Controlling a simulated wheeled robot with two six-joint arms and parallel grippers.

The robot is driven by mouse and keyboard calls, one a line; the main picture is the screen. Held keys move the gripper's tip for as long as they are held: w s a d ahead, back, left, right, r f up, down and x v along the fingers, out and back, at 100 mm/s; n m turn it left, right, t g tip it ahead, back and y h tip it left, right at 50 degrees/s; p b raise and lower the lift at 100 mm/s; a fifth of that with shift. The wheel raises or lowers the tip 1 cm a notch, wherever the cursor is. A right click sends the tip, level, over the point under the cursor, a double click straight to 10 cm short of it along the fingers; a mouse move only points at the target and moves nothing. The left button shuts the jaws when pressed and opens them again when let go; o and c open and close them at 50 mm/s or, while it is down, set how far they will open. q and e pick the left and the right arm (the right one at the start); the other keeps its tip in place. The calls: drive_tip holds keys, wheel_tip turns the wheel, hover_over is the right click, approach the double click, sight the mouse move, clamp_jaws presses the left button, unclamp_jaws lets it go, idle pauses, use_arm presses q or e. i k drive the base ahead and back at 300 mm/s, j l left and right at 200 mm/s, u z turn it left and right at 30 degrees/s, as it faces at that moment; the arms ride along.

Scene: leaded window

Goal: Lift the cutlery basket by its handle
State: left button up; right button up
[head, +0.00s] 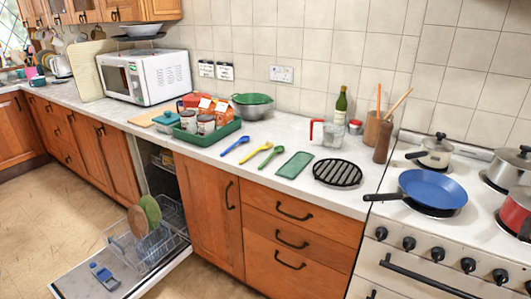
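I cannot make out a cutlery basket or its handle for certain. The dishwasher's door (75,283) is folded down, and its lower rack (165,247) is pulled out over it. A green plate (150,210) and a brown plate (138,222) stand upright in the rack. A small blue and grey object (104,275) is on the inner side of the door, in front of the rack; it is too small to tell what it is. Neither of my grippers is in view.
The open door juts over the tan floor (40,215). The counter holds a green tray (200,138) with jars and cartons, coloured spoons (235,145), a green cloth (294,165) and a black trivet (338,173). A blue pan (430,188) sits on the stove.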

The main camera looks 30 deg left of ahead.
sight(154, 241)
drive_tip(key=l+u, duration=0.1)
drive_tip(key=u, duration=1.9)
drive_tip(key=i+j, duration=0.2)
drive_tip(key=i, duration=0.15)
drive_tip(key=i+j, duration=0.2)
drive_tip(key=i, duration=0.2)
